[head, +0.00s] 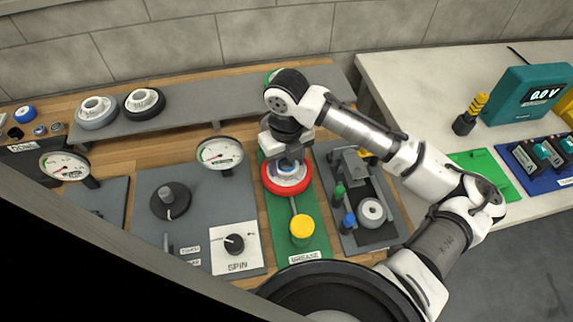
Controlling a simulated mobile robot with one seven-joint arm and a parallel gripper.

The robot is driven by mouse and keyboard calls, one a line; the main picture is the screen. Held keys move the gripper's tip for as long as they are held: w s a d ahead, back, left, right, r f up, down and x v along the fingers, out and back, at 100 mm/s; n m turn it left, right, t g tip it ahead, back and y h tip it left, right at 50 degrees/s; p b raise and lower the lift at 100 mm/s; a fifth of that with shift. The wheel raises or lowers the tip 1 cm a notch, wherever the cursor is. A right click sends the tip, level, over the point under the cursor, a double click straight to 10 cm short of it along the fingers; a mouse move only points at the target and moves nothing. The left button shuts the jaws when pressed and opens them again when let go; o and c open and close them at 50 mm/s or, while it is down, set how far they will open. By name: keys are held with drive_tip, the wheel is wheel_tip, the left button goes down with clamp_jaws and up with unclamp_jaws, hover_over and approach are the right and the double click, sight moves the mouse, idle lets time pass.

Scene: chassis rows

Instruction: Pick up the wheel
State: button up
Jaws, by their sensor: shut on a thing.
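A wheel with a red rim and a pale hub (273,184) is over the green board (318,243), in the middle of the view. My gripper (289,163) points down onto it from above and is shut on its hub. My gripper and wrist hide part of the wheel's far side. A thin grey rod shows just below the wheel, towards the yellow knob. I cannot tell whether the wheel touches the board or is a little above it.
A yellow knob (302,227) stands on the green board near the wheel. A grey wheel (96,112) and a black-rimmed wheel (144,101) sit on the back shelf. Dial gauges (219,152) stand left. A dark tray (379,226) with small parts lies right.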

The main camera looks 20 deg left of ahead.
wheel_tip(320, 180, up, 20)
drive_tip(key=b, duration=0.2)
idle(0.4)
wheel_tip(320, 180, up, 4)
drive_tip(key=p, duration=0.5)
idle(0.6)
